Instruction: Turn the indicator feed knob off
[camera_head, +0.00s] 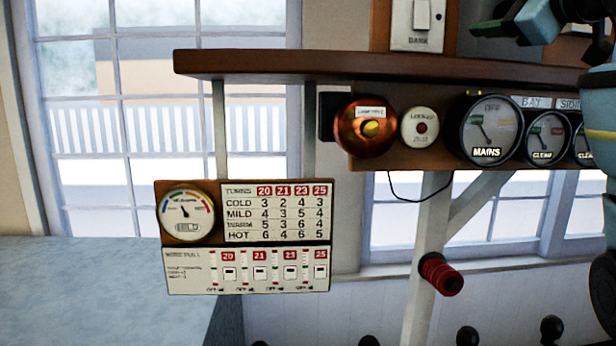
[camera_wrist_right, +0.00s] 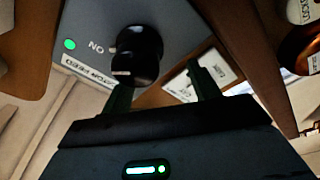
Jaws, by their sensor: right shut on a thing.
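The indicator feed knob (camera_wrist_right: 138,55) is black and sits on a grey plate (camera_wrist_right: 185,22) in the right wrist view. A lit green lamp (camera_wrist_right: 70,44), the word ON and a partly cut label ending in "ATOR FEED" are beside it. A pale mark shows on the knob's lower edge; its exact setting is hard to tell. My right gripper (camera_wrist_right: 158,78) is at the knob and shut on it, with the knob covering part of one finger. In the head view my right arm is at the top right; the knob is not visible there. My left gripper is not in view.
A white switch plate (camera_wrist_right: 205,75) is close behind the right fingers. In the head view, a wooden shelf (camera_head: 270,65) runs above a copper fitting (camera_head: 366,127), a lockout button (camera_head: 420,127) and several gauges. A chart board (camera_head: 245,285) hangs at left.

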